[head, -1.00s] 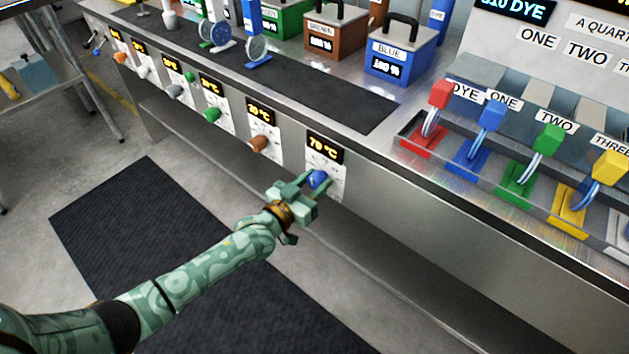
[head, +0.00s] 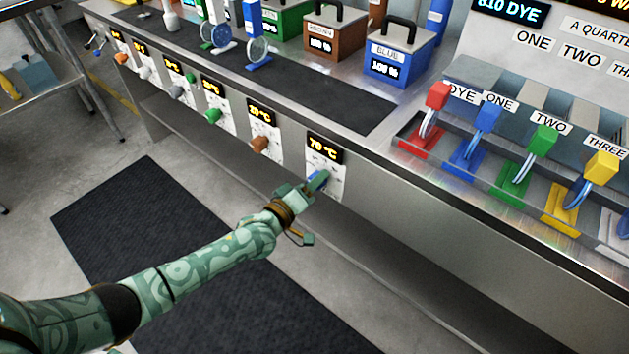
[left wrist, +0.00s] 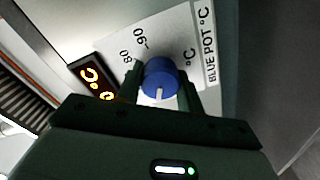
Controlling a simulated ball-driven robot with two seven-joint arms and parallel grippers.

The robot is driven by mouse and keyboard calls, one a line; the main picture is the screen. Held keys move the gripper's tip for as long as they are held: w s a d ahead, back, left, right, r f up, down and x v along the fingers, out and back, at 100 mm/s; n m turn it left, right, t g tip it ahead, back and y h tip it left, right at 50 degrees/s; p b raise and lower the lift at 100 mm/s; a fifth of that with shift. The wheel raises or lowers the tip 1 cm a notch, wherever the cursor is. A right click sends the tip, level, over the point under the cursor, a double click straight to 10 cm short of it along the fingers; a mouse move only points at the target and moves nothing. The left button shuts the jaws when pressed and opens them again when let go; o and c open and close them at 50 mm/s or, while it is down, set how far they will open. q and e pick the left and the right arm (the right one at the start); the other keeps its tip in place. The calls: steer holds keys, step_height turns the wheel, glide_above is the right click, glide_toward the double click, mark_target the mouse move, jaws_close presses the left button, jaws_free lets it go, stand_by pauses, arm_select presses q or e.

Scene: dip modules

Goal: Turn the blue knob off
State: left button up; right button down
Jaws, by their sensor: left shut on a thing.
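The blue knob (left wrist: 160,78) sits on a white dial plate marked "BLUE POT °C" in the left wrist view. In the head view the blue knob (head: 314,176) is mostly hidden by my gripper. The display (head: 325,148) above it reads 70 °C. My left gripper (head: 318,182) is at the knob. In the left wrist view its fingers (left wrist: 162,84) are on both sides of the knob, shut on it. A white pointer mark on the knob faces the gripper's palm. My right gripper is not in view.
An orange-brown knob (head: 258,144) and a green knob (head: 213,115) sit further left on the same counter front. Above are a blue pot box (head: 398,66) and colored levers, including a red one (head: 437,96). A dark mat (head: 150,230) lies on the floor.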

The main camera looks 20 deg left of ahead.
arm_select(q)
steer(key=shift+f+n, duration=0.1)
steer(key=shift+n, duration=1.7)
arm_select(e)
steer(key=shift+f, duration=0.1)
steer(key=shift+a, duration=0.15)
arm_select(q)
steer(key=o, duration=1)
steer(key=shift+s+a, duration=0.15)
steer(key=shift+s, duration=0.15)
steer(key=p+v, duration=0.4)
steer(key=v, duration=1.1)
steer(key=shift+s, duration=0.35)
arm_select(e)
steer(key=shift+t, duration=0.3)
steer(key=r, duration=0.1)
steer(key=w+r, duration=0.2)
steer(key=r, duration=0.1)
